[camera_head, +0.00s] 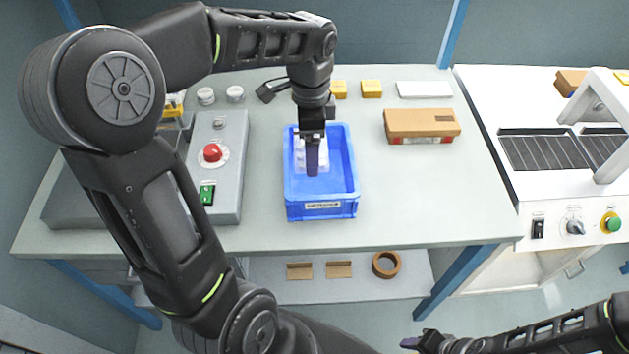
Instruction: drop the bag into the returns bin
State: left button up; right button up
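A blue bin (345,205) with a label on its front stands in the middle of the bench. A whitish, puffy bag (299,157) shows inside the bin's walls, on both sides of my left gripper's dark fingers. My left gripper (312,170) points down into the bin, seen edge-on, so I cannot tell whether it is shut on the bag or only in front of it. Whether the bag touches the bin floor is also unclear. My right gripper (408,343) is low at the bottom edge, away from the bench, and its opening cannot be made out.
A grey control box (228,135) with a red knob stands left of the bin. A cardboard box (421,123) and a white pad (424,89) lie to the right. A white machine (560,190) stands beside the bench.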

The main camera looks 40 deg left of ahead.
pick_arm(q)
jog(key=shift+f, duration=0.15)
jog(key=o, duration=1.3)
jog(key=shift+c, duration=0.2)
notch_tip(320, 180, up, 8)
jog(key=shift+f, duration=0.1)
